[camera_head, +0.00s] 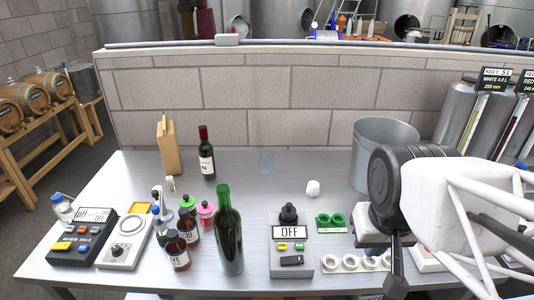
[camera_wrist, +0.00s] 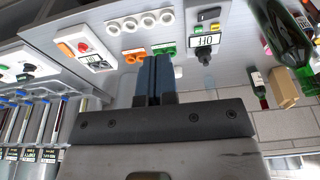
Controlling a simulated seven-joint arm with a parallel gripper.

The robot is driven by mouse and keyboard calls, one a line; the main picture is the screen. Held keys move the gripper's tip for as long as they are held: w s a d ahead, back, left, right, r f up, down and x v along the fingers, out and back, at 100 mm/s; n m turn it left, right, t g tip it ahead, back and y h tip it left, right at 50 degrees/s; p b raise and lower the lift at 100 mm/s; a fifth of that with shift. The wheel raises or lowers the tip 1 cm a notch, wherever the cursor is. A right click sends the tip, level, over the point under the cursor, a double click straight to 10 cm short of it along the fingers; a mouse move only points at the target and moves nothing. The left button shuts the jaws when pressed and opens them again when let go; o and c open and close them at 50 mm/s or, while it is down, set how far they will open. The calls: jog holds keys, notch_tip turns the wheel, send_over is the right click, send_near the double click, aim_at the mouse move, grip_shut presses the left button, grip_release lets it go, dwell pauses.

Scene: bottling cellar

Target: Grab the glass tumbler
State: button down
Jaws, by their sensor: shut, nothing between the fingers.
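The glass tumbler (camera_head: 266,163) seems to be the small, faint, bluish see-through shape standing near the back middle of the grey table in the head view.
A dark wine bottle (camera_head: 206,155) and a wooden block (camera_head: 168,146) stand left of the tumbler. A white lump (camera_head: 313,188) lies right of it, and a grey bucket (camera_head: 384,150) beyond. A tall green bottle (camera_head: 229,235) and a switch box (camera_head: 291,255) stand in front.

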jog(key=c, duration=1.8)
grip_release()
jog(key=shift+c, duration=0.2)
jog(key=o, duration=1.7)
jog(key=shift+c, duration=0.2)
jog(key=shift+w, duration=0.1)
jog(key=w+f+n+t, duration=0.25)
jog(key=w+t, duration=0.45)
jog(key=w, duration=3)
jog(key=n+y, duration=0.7)
jog(key=y, duration=0.3)
send_over(267, 163)
jog(key=s+d, duration=0.3)
jog(key=d, duration=0.3)
notch_tip(267, 163, down, 16)
jog(key=f, duration=0.1)
jog(key=shift+w+a+f, duration=0.25)
jog(key=shift+w+a, duration=0.1)
jog(key=shift+a, duration=0.15)
